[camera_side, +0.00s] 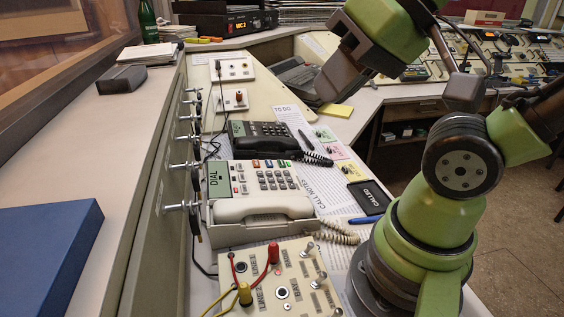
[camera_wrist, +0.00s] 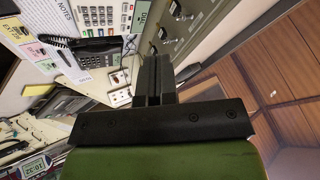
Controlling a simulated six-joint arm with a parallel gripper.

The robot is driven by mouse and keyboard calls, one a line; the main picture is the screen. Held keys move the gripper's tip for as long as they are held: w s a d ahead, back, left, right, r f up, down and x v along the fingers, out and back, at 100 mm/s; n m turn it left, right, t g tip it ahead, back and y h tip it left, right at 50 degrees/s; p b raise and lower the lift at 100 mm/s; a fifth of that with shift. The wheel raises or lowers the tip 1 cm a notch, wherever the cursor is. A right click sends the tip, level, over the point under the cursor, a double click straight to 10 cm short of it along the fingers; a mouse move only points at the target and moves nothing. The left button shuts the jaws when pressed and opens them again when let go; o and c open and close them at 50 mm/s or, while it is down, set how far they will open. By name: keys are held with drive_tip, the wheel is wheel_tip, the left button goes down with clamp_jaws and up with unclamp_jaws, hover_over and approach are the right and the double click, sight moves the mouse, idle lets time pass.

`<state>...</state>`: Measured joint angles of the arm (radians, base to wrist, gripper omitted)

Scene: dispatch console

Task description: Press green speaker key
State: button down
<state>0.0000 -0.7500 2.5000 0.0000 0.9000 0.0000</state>
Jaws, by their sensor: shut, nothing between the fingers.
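The white desk phone (camera_side: 262,200) stands on the desk in the side view, with a green display reading DIAL (camera_side: 218,179), a number pad and small coloured keys along its edges. Which small key is the green speaker key is too small to tell. The phone is also cut off at the top of the wrist view (camera_wrist: 100,14). My gripper (camera_side: 338,82) is up in the air, behind and to the right of the phone in the side view, well apart from it. In the wrist view its two dark fingers (camera_wrist: 153,78) are together and empty.
A black phone (camera_side: 262,137) sits just behind the white one. A beige panel with red and yellow plugs (camera_side: 282,280) is in front. Toggle switches line the upright panel (camera_side: 180,165) at left. A black CALLED box (camera_side: 369,197) and a blue pen (camera_side: 366,220) lie to the right.

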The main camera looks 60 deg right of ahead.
drive_tip(key=shift+w, duration=0.1)
idle(0.7)
drive_tip(key=m+t+y, duration=0.2)
drive_tip(key=m+y, duration=0.1)
drive_tip(key=m, duration=1.5)
hover_over(285, 164)
drive_tip(key=s+d, duration=0.1)
wheel_tip(285, 164, down, 17)
drive_tip(key=shift+r, duration=0.15)
drive_tip(key=shift+w+a+f, duration=0.15)
drive_tip(key=shift+f, duration=1.3)
drive_tip(key=shift+w+a+f, duration=0.15)
drive_tip(key=shift+w+f, duration=0.05)
drive_tip(key=shift+f, duration=1.25)
drive_tip(key=shift+w+a+f, duration=0.15)
drive_tip(key=shift+f, duration=1.3)
drive_tip(key=shift+f, duration=0.15)
